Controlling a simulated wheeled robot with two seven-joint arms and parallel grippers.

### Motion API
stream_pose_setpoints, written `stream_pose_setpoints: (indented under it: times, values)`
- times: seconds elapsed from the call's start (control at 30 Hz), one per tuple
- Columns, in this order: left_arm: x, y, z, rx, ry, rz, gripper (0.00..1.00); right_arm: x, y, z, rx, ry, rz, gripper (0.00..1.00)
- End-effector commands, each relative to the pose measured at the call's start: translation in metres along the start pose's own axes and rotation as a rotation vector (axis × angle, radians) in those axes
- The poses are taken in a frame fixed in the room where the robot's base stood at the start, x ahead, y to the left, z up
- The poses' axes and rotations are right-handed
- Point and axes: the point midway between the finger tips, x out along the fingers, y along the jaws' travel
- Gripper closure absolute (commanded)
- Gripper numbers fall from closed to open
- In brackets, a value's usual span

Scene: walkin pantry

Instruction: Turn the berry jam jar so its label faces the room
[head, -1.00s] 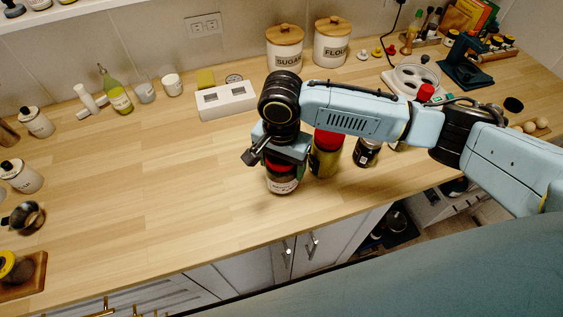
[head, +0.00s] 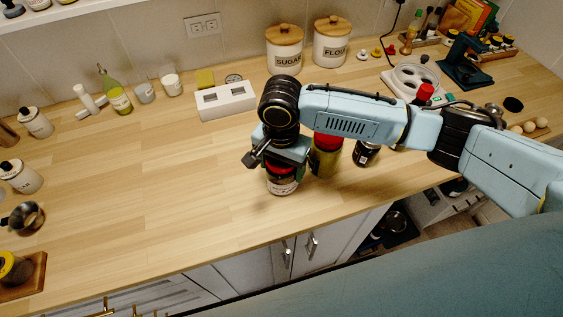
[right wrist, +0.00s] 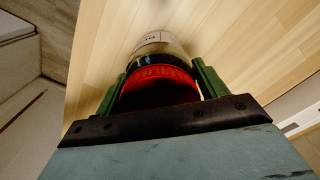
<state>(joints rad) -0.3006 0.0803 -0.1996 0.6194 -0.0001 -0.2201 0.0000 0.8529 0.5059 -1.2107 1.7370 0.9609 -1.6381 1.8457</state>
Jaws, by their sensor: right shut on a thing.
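The jam jar (head: 283,186) has a red lid and a pale label with dark lettering. It is upright at the front part of the wooden counter, and its label shows toward my head camera. My right gripper (head: 283,161) comes down from above and is shut on the jar at its lid. In the right wrist view the red lid (right wrist: 160,75) sits between the two green fingers, with part of the label (right wrist: 150,38) beyond it. I cannot tell whether the jar's base touches the counter. My left gripper is not in view.
Close to the right stand a red-lidded yellow-green jar (head: 324,160) and a dark jar (head: 366,153). A white block-shaped holder (head: 226,101) and the sugar canister (head: 285,50) stand behind. The counter (head: 160,190) to the left is clear. Its front edge is near.

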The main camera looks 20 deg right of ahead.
Motion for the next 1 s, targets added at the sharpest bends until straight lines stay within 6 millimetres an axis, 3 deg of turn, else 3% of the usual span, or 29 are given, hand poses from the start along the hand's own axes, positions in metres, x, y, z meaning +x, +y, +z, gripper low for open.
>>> stream_pose_setpoints:
  times: [0.17,0.2,0.37,0.73,0.87,1.0]
  values:
    - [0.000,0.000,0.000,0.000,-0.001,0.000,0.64,0.002,-0.001,0.000,0.000,0.000,-0.003,0.75]
    - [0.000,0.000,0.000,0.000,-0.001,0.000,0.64,0.002,-0.001,0.000,0.000,0.000,-0.004,0.25]
    - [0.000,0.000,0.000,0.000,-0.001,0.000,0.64,0.003,-0.001,0.000,0.000,0.000,-0.003,0.04]
    - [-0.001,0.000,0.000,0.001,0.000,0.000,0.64,-0.002,0.000,0.000,0.000,-0.001,0.000,0.03]
    - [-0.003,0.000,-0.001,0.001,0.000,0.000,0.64,-0.022,-0.001,0.000,0.000,0.001,-0.004,0.03]
    - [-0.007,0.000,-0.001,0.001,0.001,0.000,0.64,-0.054,-0.001,0.000,-0.001,0.001,-0.006,0.03]
